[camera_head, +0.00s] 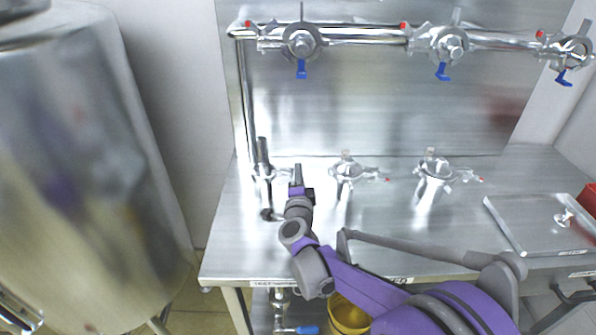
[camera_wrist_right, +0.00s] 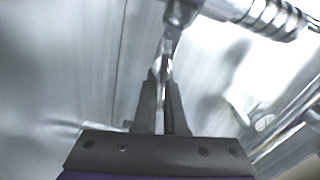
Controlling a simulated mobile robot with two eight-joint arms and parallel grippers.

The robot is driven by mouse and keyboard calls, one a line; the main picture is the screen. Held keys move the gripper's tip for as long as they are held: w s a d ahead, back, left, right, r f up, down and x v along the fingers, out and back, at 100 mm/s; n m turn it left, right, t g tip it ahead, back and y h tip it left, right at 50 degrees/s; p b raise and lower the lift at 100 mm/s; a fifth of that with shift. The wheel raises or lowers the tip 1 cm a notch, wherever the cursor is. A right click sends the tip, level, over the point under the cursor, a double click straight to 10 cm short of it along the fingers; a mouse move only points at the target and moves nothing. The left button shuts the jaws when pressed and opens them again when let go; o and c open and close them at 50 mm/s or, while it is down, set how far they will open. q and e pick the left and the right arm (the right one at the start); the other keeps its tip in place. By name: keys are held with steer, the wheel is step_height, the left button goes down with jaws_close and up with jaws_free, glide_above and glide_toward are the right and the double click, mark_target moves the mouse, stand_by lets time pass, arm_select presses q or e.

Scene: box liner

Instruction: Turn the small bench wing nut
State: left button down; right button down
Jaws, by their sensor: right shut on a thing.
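My right gripper (camera_head: 298,172) reaches up over the bench from the front. It stands just right of the leftmost small metal bench fitting (camera_head: 266,172). In the right wrist view, the fingers of my right gripper (camera_wrist_right: 164,92) are close together, shut on a narrow shiny metal piece (camera_wrist_right: 166,62), which looks like the wing nut. The piece joins a metal fitting above it. The grip hides its lower part. A dark upright part (camera_head: 262,150) shows at the left fitting. My left gripper is not in view.
Two more bench fittings, the middle one (camera_head: 347,172) and the right one (camera_head: 434,172), stand farther right on the steel bench (camera_head: 238,240). A pipe (camera_head: 370,36) with blue-handled valves runs behind. A metal lid (camera_head: 540,222) lies at right. A large steel tank (camera_head: 85,170) stands at left.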

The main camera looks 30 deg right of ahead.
steer(key=shift+f+m, duration=0.25)
steer(key=shift+m, duration=0.75)
steer(key=c, duration=1)
jaws_free()
steer(key=v, duration=1.1)
